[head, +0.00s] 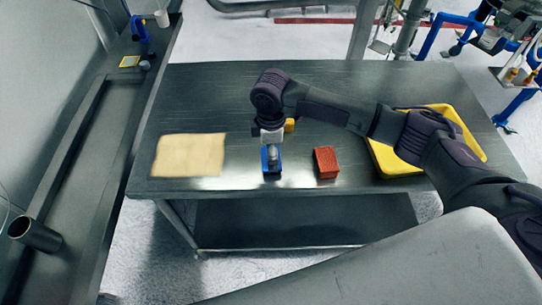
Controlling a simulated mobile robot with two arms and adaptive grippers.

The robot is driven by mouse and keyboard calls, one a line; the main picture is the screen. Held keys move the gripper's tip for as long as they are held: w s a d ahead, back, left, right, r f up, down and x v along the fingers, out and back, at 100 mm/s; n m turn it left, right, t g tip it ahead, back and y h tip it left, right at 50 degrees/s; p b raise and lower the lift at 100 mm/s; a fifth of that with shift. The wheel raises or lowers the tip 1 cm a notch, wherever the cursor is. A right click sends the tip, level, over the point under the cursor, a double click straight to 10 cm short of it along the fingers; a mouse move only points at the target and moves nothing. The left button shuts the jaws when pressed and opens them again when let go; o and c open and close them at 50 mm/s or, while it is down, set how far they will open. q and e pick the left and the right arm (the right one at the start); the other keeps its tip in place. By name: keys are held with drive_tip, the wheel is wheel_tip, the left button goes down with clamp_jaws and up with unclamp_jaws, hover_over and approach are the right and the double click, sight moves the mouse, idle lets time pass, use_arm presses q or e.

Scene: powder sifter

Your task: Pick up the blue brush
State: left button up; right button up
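The blue brush (265,168) is on the metal table, near its front edge and left of the middle. It is a small blue block-like thing, partly covered by my gripper. My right gripper (272,152), on the arm that comes in from the right, points down directly over the blue brush. Its grey fingers overlap the brush in this view. I cannot tell whether they touch it or are closed on it. My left gripper is not in view.
A red block-like thing (326,163) stands right of the brush. A small yellow thing (290,125) shows behind my gripper. A tan sheet (189,155) lies at left on the table (220,90). A yellow tray (386,163) at right is partly hidden by my arm.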

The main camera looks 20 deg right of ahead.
drive_tip(key=shift+f, duration=1.45)
drive_tip(key=c, duration=1)
drive_tip(key=shift+o, duration=0.2)
drive_tip(key=shift+r, duration=0.15)
drive_tip(key=shift+r, duration=0.3)
drive_tip(key=r, duration=0.2)
drive_tip(key=d+r+b, duration=0.1)
drive_tip(key=shift+s+r, duration=0.3)
drive_tip(key=s+d+r+b, duration=0.2)
drive_tip(key=s+d+r, duration=0.4)
drive_tip(key=s+d, duration=0.1)
drive_tip(key=shift+s+r, duration=0.3)
drive_tip(key=shift+s, duration=0.1)
drive_tip(key=shift+d, duration=0.1)
